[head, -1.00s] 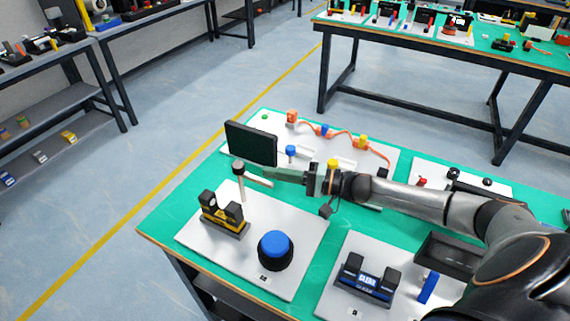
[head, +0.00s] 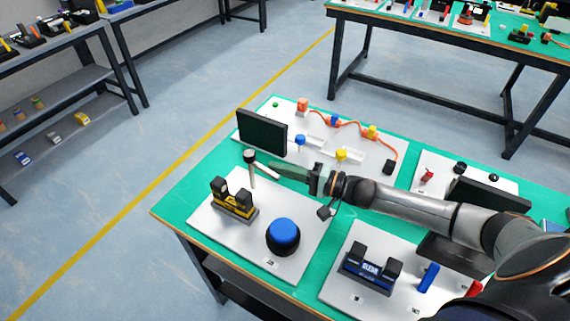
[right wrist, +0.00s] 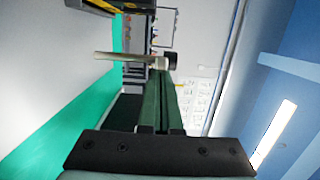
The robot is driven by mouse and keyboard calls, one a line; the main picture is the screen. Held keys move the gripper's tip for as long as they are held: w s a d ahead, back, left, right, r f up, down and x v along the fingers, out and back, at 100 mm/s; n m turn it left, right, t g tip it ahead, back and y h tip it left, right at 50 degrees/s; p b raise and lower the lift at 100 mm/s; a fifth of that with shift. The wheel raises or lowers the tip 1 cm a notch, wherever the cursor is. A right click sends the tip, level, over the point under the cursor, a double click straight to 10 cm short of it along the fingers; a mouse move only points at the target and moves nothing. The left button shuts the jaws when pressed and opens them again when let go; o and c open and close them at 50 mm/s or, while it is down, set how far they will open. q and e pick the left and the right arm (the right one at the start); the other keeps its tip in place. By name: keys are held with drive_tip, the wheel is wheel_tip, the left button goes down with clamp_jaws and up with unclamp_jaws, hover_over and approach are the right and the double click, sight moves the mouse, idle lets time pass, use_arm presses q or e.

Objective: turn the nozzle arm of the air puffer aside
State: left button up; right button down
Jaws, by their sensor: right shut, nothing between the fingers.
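The air puffer stands on a white board (head: 218,232) as a thin upright post (head: 252,176) with a black cap (head: 250,156). My left gripper is not in view.
A yellow-black sensor block (head: 234,200) and a large blue button (head: 284,235) share the board. A dark screen (head: 262,132) stands behind the post.

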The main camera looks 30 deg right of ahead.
drive_tip(key=v, duration=0.7)
drive_tip(key=shift+d, duration=0.15)
drive_tip(key=shift+s, duration=0.1)
